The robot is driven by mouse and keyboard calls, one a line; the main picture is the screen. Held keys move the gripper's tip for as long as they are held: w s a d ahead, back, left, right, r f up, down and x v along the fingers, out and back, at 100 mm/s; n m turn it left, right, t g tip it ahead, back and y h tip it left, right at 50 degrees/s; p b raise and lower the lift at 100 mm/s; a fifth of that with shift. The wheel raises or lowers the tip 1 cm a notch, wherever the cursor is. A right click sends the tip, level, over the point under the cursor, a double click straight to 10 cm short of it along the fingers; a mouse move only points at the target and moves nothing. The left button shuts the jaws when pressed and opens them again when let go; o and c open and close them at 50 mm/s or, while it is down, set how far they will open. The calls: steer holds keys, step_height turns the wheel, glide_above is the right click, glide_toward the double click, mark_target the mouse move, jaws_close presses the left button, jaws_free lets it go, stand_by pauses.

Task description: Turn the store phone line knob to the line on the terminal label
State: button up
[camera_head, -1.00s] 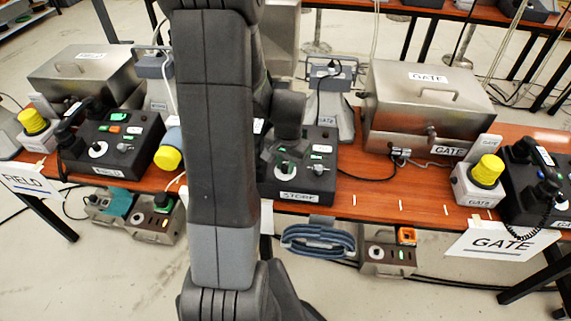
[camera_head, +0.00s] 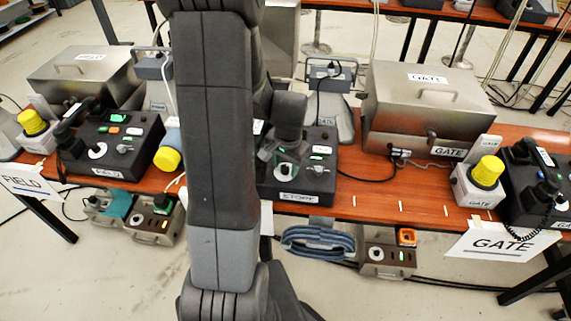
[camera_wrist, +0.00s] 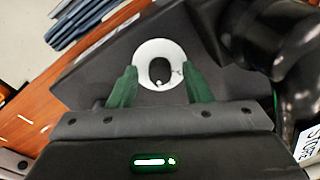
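The store phone (camera_head: 322,170) is a dark box on the wooden table, partly hidden behind my arm, with a STORE label (camera_head: 298,197) on its front. In the wrist view its line knob (camera_wrist: 160,71) is black and sits on a round white dial (camera_wrist: 148,52), with a small pale mark near the knob's lower end. My gripper (camera_wrist: 160,72) has two green fingers, open, one on each side of the knob with gaps between. In the head view my gripper (camera_head: 281,155) is over the phone's face. The terminal label's line cannot be read.
The black handset (camera_wrist: 270,35) stands close to the right finger in the wrist view. The field phone (camera_head: 112,145) is on the left, the gate phone (camera_head: 535,185) on the right. A yellow-capped gate beacon (camera_head: 485,175) and a metal gate case (camera_head: 425,100) stand to the right.

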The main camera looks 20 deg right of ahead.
step_height(320, 180, up, 14)
steer(key=s+p, duration=0.1)
steer(key=shift+s+f, duration=0.15)
steer(key=shift+s, duration=0.1)
stand_by(0.4)
stand_by(0.3)
steer(key=f, duration=0.4)
steer(key=w+f, duration=0.1)
steer(key=f, duration=0.4)
steer(key=f+b, duration=0.1)
steer(key=f, duration=0.3)
steer(key=shift+w+f, duration=0.25)
steer(key=shift+f, duration=0.15)
steer(key=shift+r, duration=0.15)
